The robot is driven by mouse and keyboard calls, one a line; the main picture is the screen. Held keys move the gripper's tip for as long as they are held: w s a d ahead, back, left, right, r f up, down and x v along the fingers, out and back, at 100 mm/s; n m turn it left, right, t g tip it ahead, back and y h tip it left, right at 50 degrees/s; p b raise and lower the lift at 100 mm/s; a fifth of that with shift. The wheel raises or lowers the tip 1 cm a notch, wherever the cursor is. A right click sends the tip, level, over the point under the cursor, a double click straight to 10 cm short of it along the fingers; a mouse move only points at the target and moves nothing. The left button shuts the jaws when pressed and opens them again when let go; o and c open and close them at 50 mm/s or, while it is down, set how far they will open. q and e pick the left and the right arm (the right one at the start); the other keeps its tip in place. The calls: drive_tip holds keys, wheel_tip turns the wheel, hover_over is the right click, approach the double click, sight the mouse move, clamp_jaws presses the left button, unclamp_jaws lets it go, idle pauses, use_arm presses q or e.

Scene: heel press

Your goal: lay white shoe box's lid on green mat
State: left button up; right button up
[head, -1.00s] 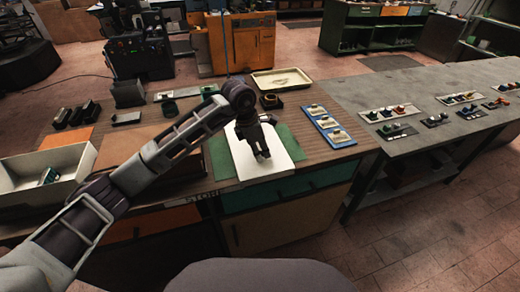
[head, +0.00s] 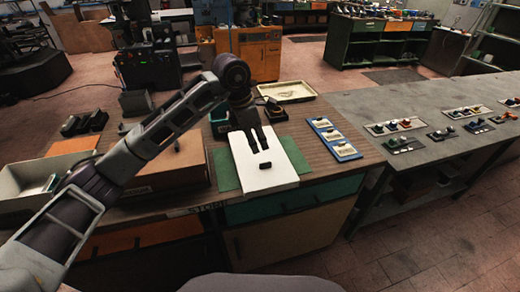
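The white lid (head: 275,178) lies flat on the green mat (head: 225,170), whose green shows on both sides of it. A small dark block, seemingly the lid's handle (head: 263,167), sits on its top. My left gripper (head: 259,147) is over the far part of the lid, apart from the dark block. Its two fingers are spread and nothing shows between them. My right gripper is not in view. An open pale box (head: 22,203) stands at the left edge, partly hidden behind my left arm.
A brown box (head: 180,165) stands left of the mat. A blue tray (head: 333,137) lies to the right, and a cream tray (head: 287,92) lies at the back. A grey table (head: 400,160) with small parts adjoins at right.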

use_arm(q)
drive_tip(key=shift+v, duration=1.05)
drive_tip(key=shift+d, duration=0.1)
